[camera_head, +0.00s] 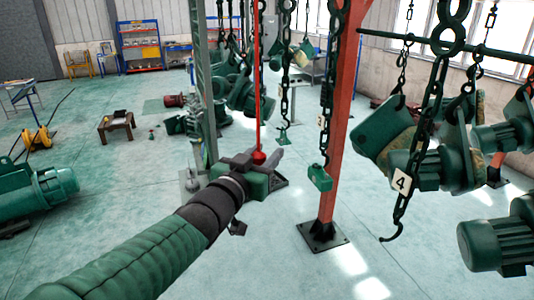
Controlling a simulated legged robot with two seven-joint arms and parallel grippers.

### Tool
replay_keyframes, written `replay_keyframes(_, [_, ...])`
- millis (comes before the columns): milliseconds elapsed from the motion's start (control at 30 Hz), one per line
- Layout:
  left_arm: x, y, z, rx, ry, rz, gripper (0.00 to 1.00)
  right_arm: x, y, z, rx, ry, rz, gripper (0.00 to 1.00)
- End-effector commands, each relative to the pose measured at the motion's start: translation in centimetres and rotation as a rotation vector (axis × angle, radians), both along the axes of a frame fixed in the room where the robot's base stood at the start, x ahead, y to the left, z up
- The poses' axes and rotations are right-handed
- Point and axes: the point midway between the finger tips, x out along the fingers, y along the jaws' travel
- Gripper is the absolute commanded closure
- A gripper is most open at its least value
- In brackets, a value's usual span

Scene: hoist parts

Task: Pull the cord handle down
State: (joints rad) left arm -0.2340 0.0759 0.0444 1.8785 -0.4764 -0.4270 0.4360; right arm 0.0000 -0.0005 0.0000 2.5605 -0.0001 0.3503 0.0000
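A red cord (258,80) hangs straight down near the middle of the head view. It ends in a red ball-shaped handle (259,157). My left gripper (262,161) is at the handle, with its dark fingers beside the ball. It is too small and overlapped to tell whether the fingers press on the ball. My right gripper is not in view.
A red post (338,120) stands just right of the cord. Chains with a hook (392,235) and green hoist motors (495,245) hang at the right. A green lattice post (203,90) stands left of the cord. A green motor (40,190) lies at the left.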

Motion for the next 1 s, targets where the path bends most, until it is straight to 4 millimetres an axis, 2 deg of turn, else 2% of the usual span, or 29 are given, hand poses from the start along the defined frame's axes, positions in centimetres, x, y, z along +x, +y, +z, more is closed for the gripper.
replay_keyframes(33, [0.06,-0.14,-0.08,0.0,0.001,-0.002,0.74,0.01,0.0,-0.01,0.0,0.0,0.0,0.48])
replay_keyframes(233, [0.13,-0.18,-0.11,0.001,0.002,-0.002,1.0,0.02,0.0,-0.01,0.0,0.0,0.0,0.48])
replay_keyframes(1000, [0.13,-0.17,-0.14,0.001,0.002,-0.001,1.0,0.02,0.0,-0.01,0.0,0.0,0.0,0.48])
